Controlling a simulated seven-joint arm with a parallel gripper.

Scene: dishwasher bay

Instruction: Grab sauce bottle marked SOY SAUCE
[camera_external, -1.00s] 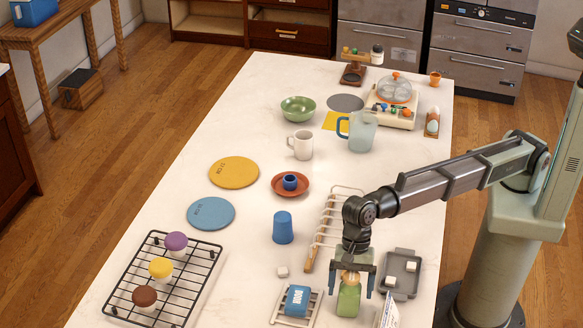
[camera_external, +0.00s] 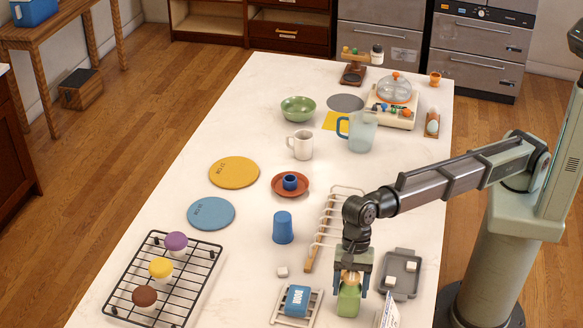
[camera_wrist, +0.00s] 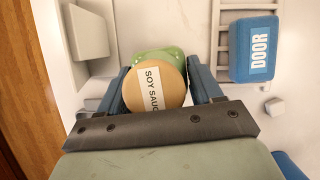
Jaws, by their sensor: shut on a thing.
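The sauce bottle (camera_external: 348,301) has a green body and a tan cap. It stands upright on the white counter near its front edge. In the wrist view its round tan cap (camera_wrist: 155,88) carries a white label reading "SOY SAU", with the rest cut off from sight. My gripper (camera_external: 351,283) points down over the bottle, with its blue fingers shut on it from both sides. In the wrist view the fingers of my gripper (camera_wrist: 160,90) lie on either side of the cap. The bottle's lower body is mostly hidden below the cap there.
A blue sponge-like block marked DOOR (camera_wrist: 254,50) lies on a white rack (camera_external: 279,309) left of the bottle. A grey tray (camera_external: 405,263) with white cubes is to the right. A wire rack with a wooden handle (camera_external: 309,260) lies behind, and a blue cup (camera_external: 283,227) stands further left.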

